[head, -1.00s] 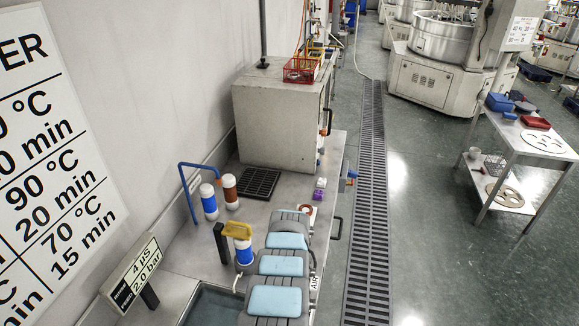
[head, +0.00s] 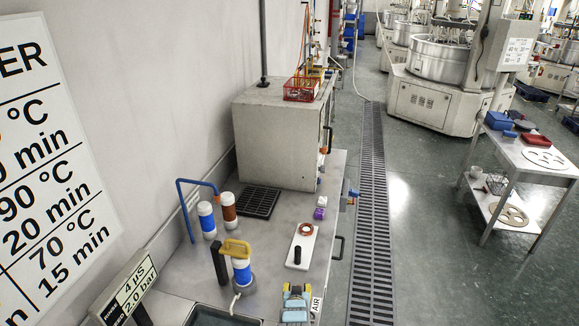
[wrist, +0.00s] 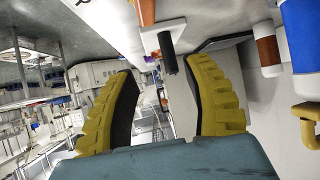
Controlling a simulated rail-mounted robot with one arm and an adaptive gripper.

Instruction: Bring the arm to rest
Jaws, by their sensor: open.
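My gripper (wrist: 163,66) shows in the wrist view with its two ribbed yellow fingers wide apart and nothing held between them. In the head view, my gripper (head: 297,289) shows small at the bottom edge, over the front of the steel bench (head: 268,222). Most of my arm lies outside the head view. The wrist view is tilted, with the hall at left and bench items at right.
A white plate (head: 302,256) with a copper ring and a black peg lies on the bench. A grey cabinet (head: 275,143) stands behind. A floor grate (head: 372,210) runs along the right.

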